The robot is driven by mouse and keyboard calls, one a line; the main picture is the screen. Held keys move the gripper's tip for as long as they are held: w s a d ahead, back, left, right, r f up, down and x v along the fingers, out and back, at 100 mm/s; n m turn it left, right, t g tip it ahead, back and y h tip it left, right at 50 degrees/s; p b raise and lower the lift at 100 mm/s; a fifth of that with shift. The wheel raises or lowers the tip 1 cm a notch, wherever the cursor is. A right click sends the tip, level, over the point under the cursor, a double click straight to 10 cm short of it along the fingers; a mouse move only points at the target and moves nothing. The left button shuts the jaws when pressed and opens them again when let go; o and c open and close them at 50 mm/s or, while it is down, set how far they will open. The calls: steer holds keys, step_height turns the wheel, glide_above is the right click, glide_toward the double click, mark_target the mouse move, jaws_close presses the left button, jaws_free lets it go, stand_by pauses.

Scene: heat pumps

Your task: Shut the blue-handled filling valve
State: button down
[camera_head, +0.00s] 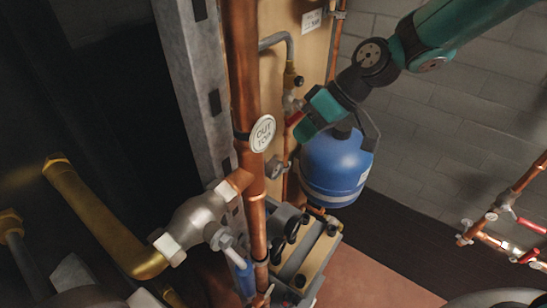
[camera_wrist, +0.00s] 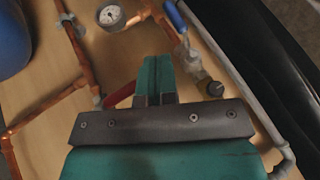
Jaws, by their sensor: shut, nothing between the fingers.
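In the wrist view a blue lever handle (camera_wrist: 174,15) sits on a small metal valve (camera_wrist: 187,57) on the board's pipework. It lies beyond and slightly right of my gripper's tips. My gripper (camera_wrist: 157,60) is shut and empty, its green fingers together, apart from the blue lever. In the head view my gripper (camera_head: 303,128) is by the board, in front of the blue vessel's top. That small valve's blue lever is not visible there. Another blue handle (camera_head: 240,262) hangs on a large grey valve (camera_head: 200,220) at lower left, nearer the camera.
A red handle (camera_wrist: 120,97) lies just left of my fingers, partly hidden. A pressure gauge (camera_wrist: 110,15) is near the blue lever. A blue vessel (camera_head: 337,165) stands close under my arm. A thick copper pipe (camera_head: 243,70) with a round tag stands left of my gripper.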

steer(key=shift+f, duration=0.1)
steer(key=p+x, duration=0.2)
steer(key=x, duration=0.8)
